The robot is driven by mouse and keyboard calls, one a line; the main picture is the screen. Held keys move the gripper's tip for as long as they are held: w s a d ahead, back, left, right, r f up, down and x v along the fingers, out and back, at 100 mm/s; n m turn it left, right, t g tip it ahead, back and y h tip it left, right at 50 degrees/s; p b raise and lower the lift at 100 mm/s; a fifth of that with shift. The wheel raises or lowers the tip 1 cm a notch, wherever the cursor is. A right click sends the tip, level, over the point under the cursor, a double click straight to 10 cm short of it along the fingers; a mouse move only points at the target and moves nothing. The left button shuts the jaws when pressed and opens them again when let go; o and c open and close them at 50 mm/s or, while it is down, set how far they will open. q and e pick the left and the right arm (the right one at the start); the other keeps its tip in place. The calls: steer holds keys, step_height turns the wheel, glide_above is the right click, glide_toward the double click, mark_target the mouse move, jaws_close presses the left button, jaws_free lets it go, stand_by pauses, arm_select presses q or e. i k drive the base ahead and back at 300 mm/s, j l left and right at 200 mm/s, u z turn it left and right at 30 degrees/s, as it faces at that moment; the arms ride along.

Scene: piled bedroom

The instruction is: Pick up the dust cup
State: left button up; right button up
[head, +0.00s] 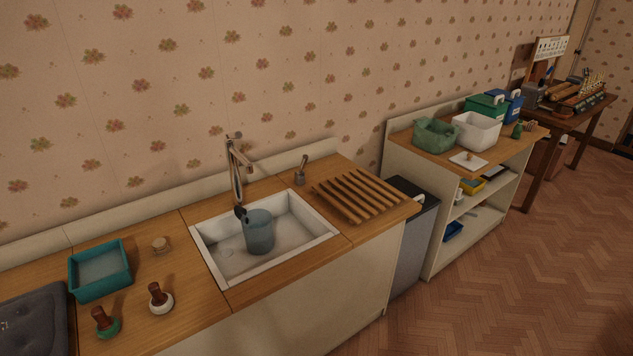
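A translucent blue-grey cup (260,234), which looks like the dust cup, stands roughly upright in the white sink (319,225). A small dark part (240,212) shows at its upper left rim, below the tap; I cannot tell whether it is a handle or latch. The cup's lower end meets the basin floor. Neither of my grippers is in view, and nothing is holding the cup.
The metal tap (236,165) rises behind the cup, its spout above the basin. A teal tray (101,270), two brown-handled brushes (159,298) and a dark padded item (35,325) lie left. A slatted wooden rack (362,194) lies right. Open floor is at right.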

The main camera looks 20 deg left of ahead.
mark_target(257, 227)
steer(key=u, duration=1.2)
